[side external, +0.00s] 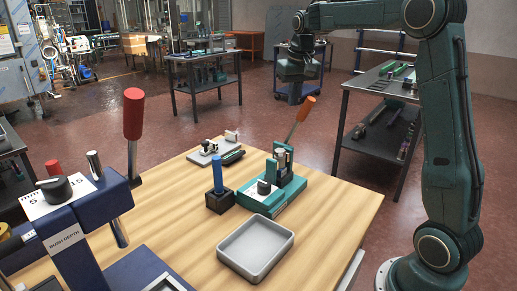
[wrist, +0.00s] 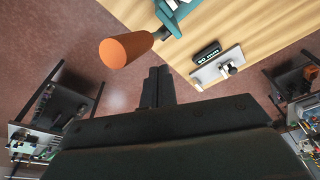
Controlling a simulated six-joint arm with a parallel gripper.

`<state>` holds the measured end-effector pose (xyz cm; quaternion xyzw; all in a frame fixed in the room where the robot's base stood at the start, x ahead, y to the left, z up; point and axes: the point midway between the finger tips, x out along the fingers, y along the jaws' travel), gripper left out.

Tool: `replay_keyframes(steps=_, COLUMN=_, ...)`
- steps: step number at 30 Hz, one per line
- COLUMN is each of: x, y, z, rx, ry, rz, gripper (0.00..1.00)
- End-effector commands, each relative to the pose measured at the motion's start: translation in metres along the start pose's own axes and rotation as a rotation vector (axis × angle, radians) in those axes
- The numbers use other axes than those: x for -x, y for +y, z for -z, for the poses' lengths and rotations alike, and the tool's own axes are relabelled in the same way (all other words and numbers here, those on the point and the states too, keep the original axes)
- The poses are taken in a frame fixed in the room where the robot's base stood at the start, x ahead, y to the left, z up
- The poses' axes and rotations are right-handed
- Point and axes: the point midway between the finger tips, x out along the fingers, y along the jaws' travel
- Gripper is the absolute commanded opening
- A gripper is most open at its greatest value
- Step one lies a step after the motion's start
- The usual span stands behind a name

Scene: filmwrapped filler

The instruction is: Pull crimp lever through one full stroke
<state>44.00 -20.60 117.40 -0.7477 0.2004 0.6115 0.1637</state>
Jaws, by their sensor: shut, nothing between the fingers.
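The crimp press (side external: 275,185) is a teal bench tool on the wooden table. Its lever (side external: 305,108) has an orange handle and leans up and to the right. In the wrist view the orange handle (wrist: 127,48) is large, at upper left, with the teal press (wrist: 180,14) at the top edge. My gripper (side external: 296,70) is above and behind the handle in the side view; its fingertips are not distinct there. In the wrist view my gripper (wrist: 157,76) has its dark fingers together and empty, apart from the handle, to its lower right.
A black block with a blue post (side external: 218,178), a grey tray (side external: 256,249) and a small grey fixture (side external: 215,150) stand near the press. A dark-blue machine with a red-handled lever (side external: 133,115) fills the left foreground. Bare wooden tabletop (side external: 335,205) lies right of the press.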

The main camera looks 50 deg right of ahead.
Motion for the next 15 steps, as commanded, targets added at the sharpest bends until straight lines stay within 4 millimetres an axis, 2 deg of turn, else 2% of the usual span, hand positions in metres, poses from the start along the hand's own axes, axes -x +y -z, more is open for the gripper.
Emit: replay_keyframes(steps=15, x=-0.0076, y=0.0005, z=-0.0024, rx=0.0, ry=0.0, rz=0.0, gripper=0.0)
